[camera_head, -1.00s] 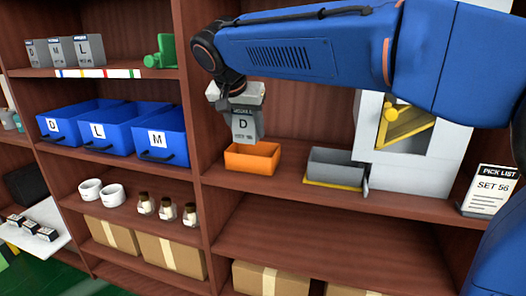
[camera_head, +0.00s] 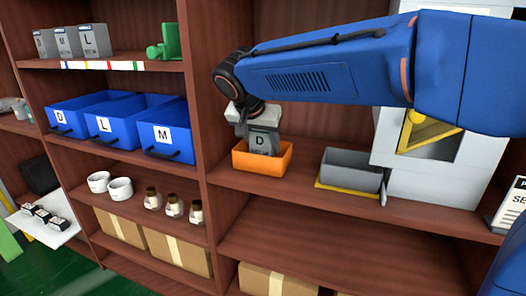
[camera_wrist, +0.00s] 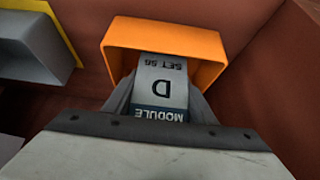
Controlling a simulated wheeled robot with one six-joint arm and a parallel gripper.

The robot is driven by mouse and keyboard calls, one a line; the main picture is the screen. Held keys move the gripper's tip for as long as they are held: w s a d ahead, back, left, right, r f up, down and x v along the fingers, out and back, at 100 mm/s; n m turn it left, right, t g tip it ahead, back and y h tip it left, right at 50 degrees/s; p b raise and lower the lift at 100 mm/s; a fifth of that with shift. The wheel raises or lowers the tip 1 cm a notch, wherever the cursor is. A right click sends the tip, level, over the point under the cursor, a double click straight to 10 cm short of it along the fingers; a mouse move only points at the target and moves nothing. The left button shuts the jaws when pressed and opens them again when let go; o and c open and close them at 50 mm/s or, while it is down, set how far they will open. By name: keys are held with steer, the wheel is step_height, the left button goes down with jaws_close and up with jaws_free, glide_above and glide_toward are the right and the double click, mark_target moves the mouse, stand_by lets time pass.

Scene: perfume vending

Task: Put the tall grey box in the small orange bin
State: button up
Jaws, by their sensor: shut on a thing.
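The tall grey box (camera_head: 261,142), marked D, is upright in my gripper, its lower end down inside the small orange bin (camera_head: 262,167). In the wrist view the grey box (camera_wrist: 160,85) shows the letter D and "SET 56", and reaches into the mouth of the orange bin (camera_wrist: 205,42). My gripper (camera_wrist: 158,100) is shut on the box. It also shows in the head view (camera_head: 245,118), just above the bin. The box's bottom is hidden by the bin's front wall, so I cannot tell whether it touches the floor of the bin.
A grey bin (camera_head: 351,171) on a yellow base stands to the right on the same shelf. A white machine (camera_head: 425,170) is beyond it. A wooden upright (camera_head: 200,120) stands close on the left. Blue bins and other grey boxes (camera_head: 80,42) fill the left shelves.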

steer(key=shift+f, duration=1.25)
steer(key=o, duration=1.2)
steer(key=shift+f, duration=0.15)
steer(key=v, duration=1.2)
steer(key=shift+s, duration=0.1)
